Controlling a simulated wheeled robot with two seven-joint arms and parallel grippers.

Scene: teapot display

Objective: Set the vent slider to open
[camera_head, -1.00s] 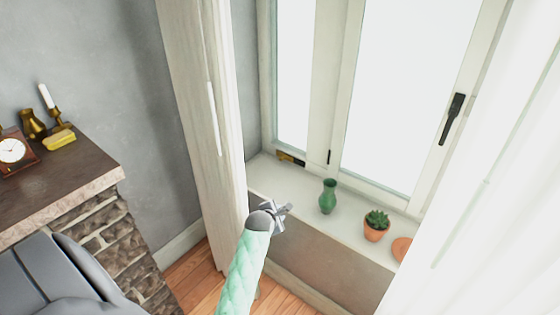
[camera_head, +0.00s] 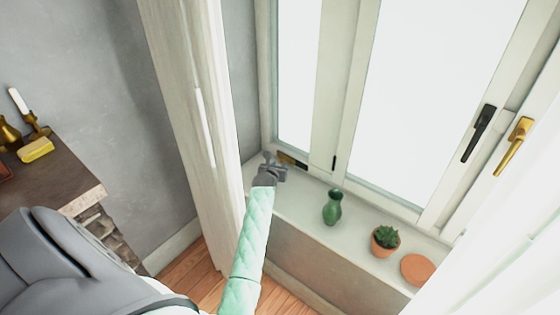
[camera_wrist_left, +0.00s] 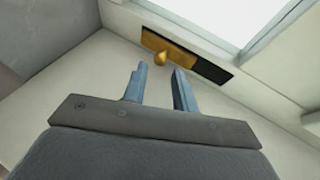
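The vent slider is a dark strip low on the window frame with a gold plate (camera_wrist_left: 178,50) over its left part. Its dark right part (camera_wrist_left: 213,70) is bare. A small gold knob (camera_wrist_left: 160,59) stands out from the plate. In the head view the vent (camera_head: 296,162) is partly hidden by my left gripper (camera_head: 276,166). In the left wrist view the left gripper (camera_wrist_left: 159,82) is open, its two fingers apart with nothing between them. The knob lies just beyond the fingertips, in line with the gap. My right gripper is not in view.
On the sill (camera_head: 305,205) stand a green vase (camera_head: 332,207), a potted succulent (camera_head: 385,240) and a terracotta saucer (camera_head: 417,270). A pale curtain (camera_head: 190,110) hangs left of the gripper. The window has a black handle (camera_head: 479,133) and a gold handle (camera_head: 514,145).

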